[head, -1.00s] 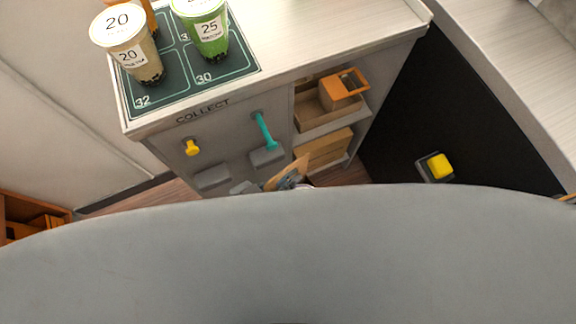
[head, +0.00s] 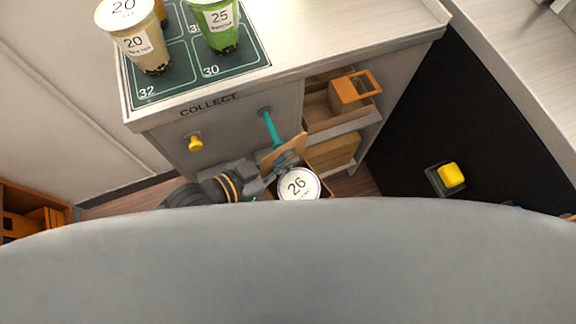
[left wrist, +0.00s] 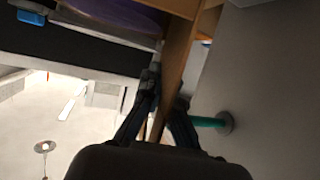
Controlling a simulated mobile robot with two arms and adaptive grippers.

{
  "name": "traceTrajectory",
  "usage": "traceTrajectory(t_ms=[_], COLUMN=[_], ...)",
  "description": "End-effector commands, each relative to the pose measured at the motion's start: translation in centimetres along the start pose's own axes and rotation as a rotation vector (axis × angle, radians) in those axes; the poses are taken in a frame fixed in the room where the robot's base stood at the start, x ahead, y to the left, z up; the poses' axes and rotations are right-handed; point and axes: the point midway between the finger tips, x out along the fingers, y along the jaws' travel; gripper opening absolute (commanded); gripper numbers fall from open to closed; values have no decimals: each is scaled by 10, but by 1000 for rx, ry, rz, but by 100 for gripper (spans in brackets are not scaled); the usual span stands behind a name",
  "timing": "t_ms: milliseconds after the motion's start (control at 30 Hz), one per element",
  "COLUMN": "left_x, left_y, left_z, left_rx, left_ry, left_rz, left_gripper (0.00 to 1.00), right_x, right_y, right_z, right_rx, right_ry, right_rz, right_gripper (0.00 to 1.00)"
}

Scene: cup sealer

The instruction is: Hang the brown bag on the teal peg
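The brown bag (head: 277,155) is in front of the counter, its flat upright handle panel beside the teal peg. A cup with a white lid marked 26 (head: 298,184) shows in the bag; its lower part is hidden by my grey body. The teal peg (head: 272,127) sticks out of the cabinet front, its tip close to the panel. My left gripper (head: 286,160) is shut on the panel. In the left wrist view, the brown panel (left wrist: 178,58) runs between the fingers, and the teal peg (left wrist: 208,122) is right of them. Whether panel and peg touch is unclear. My right gripper is not visible.
A yellow peg (head: 195,143) is left of the teal one. Cups stand on the counter's dark mat (head: 190,80). A yellow button (head: 451,175) is on the dark surface at the right.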

Motion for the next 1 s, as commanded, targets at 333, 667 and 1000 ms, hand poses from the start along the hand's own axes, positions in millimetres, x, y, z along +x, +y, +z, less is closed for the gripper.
traceTrajectory(t_ms=[333, 667, 1000], left_x=[6, 11, 18], left_y=[-20, -37, -46], left_z=[-1, 1, 10], left_rx=[1, 1, -1], left_ry=[6, 5, 6], left_rz=[-2, -1, 0], left_gripper=[0, 0, 0], right_x=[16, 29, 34], right_y=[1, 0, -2], right_z=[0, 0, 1], right_rx=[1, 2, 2], right_ry=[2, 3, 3], right_rz=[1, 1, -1], right_gripper=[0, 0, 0])
